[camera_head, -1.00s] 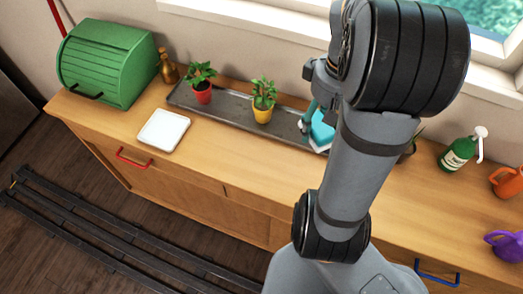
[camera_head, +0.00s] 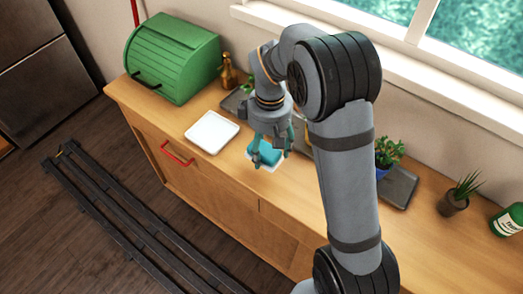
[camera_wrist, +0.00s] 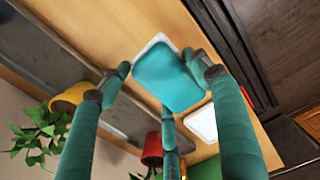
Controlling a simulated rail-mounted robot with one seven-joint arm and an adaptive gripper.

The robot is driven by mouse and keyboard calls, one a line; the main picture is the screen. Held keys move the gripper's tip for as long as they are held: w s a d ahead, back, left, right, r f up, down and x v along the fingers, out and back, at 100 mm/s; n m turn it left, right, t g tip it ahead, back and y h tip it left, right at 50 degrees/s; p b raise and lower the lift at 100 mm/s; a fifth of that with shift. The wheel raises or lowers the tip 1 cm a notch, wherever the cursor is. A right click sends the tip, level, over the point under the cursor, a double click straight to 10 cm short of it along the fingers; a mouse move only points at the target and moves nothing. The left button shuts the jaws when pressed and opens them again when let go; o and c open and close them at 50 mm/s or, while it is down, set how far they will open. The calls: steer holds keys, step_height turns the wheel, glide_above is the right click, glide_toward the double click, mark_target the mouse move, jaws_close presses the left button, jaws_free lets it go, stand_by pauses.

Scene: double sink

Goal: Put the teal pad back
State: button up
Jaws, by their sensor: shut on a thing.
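The teal pad (camera_head: 267,153) is held between the fingers of my gripper (camera_head: 269,142). A white square tray (camera_head: 212,131) lies empty on the counter, left of the pad. It also shows in the wrist view (camera_wrist: 203,123), partly hidden by a finger.
A green roll-top box (camera_head: 172,58) and a brown bottle (camera_head: 228,70) stand at the back left. A long grey tray (camera_head: 398,187) with potted plants (camera_head: 388,154) runs along the back, partly hidden by my arm. The counter (camera_head: 225,178) in front of the white tray is clear.

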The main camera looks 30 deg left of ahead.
mark_target(262, 139)
steer(key=a+f, duration=0.1)
steer(key=w+a, duration=0.1)
steer(key=shift+w+a+f+p, duration=0.15)
steer(key=shift+a+f+p, duration=0.2)
step_height(262, 139, down, 4)
steer(key=shift+f+p, duration=0.1)
steer(key=shift+p, duration=0.3)
steer(key=shift+f, duration=0.2)
steer(key=o, duration=1)
steer(key=shift+r, duration=0.1)
steer(key=shift+r, duration=0.1)
